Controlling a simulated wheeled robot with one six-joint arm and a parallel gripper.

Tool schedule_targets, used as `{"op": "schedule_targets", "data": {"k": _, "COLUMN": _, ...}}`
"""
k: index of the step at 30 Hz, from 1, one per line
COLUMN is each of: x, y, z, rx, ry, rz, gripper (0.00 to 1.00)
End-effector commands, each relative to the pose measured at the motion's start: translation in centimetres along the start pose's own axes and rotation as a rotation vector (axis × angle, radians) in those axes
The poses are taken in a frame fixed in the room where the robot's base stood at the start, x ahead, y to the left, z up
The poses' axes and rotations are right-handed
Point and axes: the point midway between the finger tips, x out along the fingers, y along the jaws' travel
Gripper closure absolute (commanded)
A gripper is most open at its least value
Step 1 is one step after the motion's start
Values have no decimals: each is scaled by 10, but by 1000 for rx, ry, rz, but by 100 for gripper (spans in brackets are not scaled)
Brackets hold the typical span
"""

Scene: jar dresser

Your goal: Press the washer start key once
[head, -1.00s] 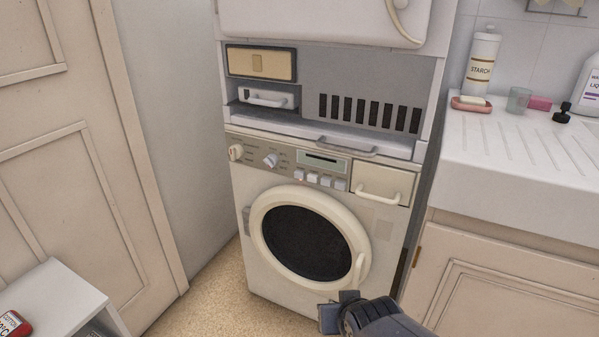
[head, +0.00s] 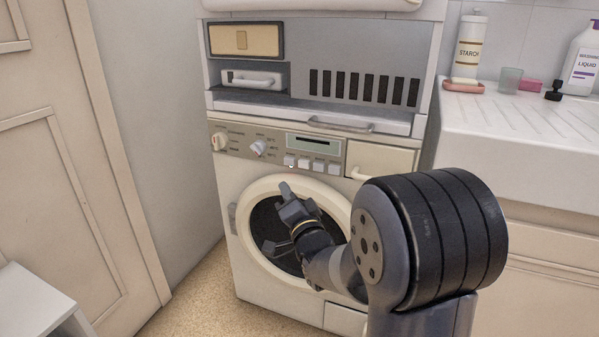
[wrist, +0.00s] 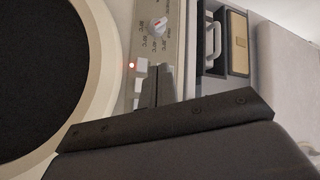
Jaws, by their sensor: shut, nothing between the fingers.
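The white washer (head: 250,262) has a control panel with a row of small pale keys (head: 303,163) under a dark display. A small red light shows just below the leftmost key (head: 289,160); it also shows in the wrist view (wrist: 131,65), beside that key (wrist: 140,67). I cannot read any key labels. My gripper (head: 285,187) is shut and empty, in front of the round door and just below the keys in the head view. In the wrist view its fingers (wrist: 159,72) lie beside the keys and hide part of the row. I cannot tell whether they touch.
Dials (head: 258,147) sit left of the keys and a detergent drawer (head: 380,160) to the right. A shelf edge with a handle (head: 340,124) juts above the panel. A counter (head: 530,150) stands at right, a white unit (head: 35,305) at lower left.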

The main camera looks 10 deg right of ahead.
Motion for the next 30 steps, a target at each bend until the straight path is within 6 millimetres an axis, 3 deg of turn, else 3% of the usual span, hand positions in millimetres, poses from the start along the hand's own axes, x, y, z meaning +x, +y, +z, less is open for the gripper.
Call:
{"op": "schedule_targets", "data": {"k": 17, "x": 7, "y": 1, "z": -4, "rx": 17, "ry": 10, "rz": -22, "gripper": 100}}
{"op": "schedule_targets", "data": {"k": 30, "x": 47, "y": 30, "z": -34, "rx": 16, "ry": 11, "rz": -20, "gripper": 100}}
